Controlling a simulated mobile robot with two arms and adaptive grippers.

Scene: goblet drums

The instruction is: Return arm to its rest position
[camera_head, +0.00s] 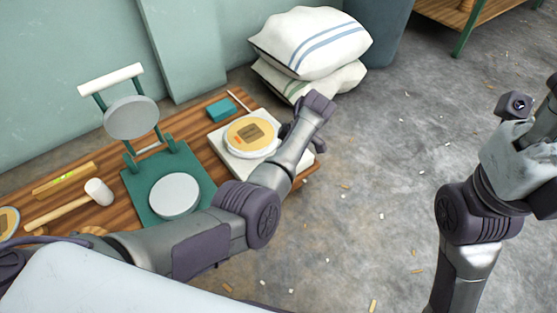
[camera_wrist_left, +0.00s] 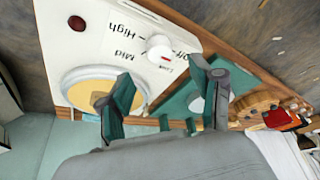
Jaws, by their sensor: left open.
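My left arm reaches in from the lower left in the head view. Its gripper (camera_head: 299,133) is beside the right edge of a white hot plate (camera_head: 222,139) and partly hidden by the wrist. A round pan with an amber surface (camera_head: 243,135) and a small brown block sits on the plate. In the left wrist view the gripper (camera_wrist_left: 165,98) has its fingers apart with nothing between them. One fingertip overlaps the pan (camera_wrist_left: 78,84) in the picture; contact cannot be told. My right arm stands at the right of the head view; its fingers are not visible.
On the wooden bench (camera_head: 214,172) are a green press (camera_head: 140,196) with a raised round plate, a mallet (camera_head: 62,208) and a teal block (camera_head: 221,110). Stacked sacks (camera_head: 312,42) stand behind. The floor (camera_head: 380,170) between my arms holds only scattered chips.

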